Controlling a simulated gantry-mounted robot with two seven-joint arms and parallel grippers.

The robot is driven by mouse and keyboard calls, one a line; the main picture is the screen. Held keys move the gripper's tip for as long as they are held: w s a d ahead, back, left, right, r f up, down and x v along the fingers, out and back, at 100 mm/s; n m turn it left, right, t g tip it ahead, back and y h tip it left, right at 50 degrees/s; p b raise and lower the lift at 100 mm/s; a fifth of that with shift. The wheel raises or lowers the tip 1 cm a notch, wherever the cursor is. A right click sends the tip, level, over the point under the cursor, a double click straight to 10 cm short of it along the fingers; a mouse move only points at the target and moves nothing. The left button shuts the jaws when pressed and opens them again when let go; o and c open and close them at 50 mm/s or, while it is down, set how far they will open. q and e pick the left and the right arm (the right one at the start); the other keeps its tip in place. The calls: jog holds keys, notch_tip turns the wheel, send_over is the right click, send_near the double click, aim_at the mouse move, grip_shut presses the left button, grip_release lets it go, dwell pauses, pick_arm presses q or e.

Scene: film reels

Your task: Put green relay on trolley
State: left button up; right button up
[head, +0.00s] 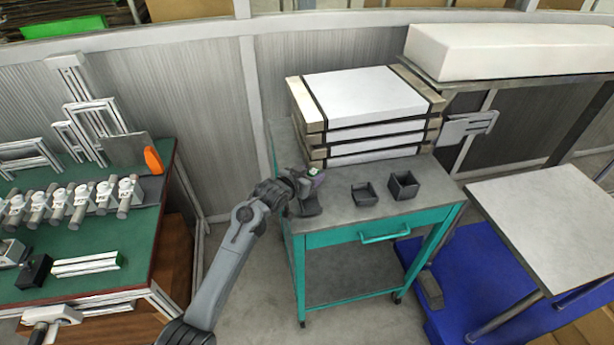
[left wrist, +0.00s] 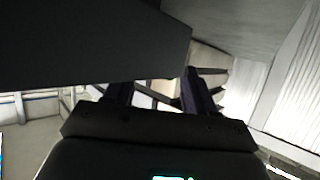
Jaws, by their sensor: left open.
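The trolley (head: 340,222) is a teal cart with a grey top, at the centre of the head view. My left gripper (head: 308,192) is over the left part of its top, in front of the stack. In the left wrist view its two dark fingers (left wrist: 157,92) are apart, with no object clearly between them. A small green-and-white patch (head: 314,170) shows at the gripper in the head view; I cannot tell whether it is the green relay or part of the gripper. A dark shape beside the gripper is also unclear. My right gripper is not in view.
Strapped white panels (head: 365,95) are stacked at the trolley's back. Two small dark bins, a shallow one (head: 365,194) and a deeper one (head: 404,186), stand on its right half. A green workbench (head: 128,225) with several fittings is at left; a grey table (head: 545,220) is at right.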

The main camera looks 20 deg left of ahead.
pick_arm(q)
jog(key=shift+r, duration=0.2)
jog(key=p+v, duration=0.3)
jog(key=v, duration=0.9)
jog(key=s+d+f+g+y, duration=0.1)
jog(key=s+f+g, duration=0.1)
jog(key=s+f, duration=0.55)
jog(key=s+d+f+g+y, duration=0.15)
jog(key=s+f, duration=0.25)
jog(key=s, duration=0.6)
jog(key=s+d+f+g, duration=0.2)
jog(key=s+g, duration=0.4)
jog(key=s, duration=1.4)
jog(key=shift+d+f, duration=0.25)
jog(key=shift+r, duration=0.1)
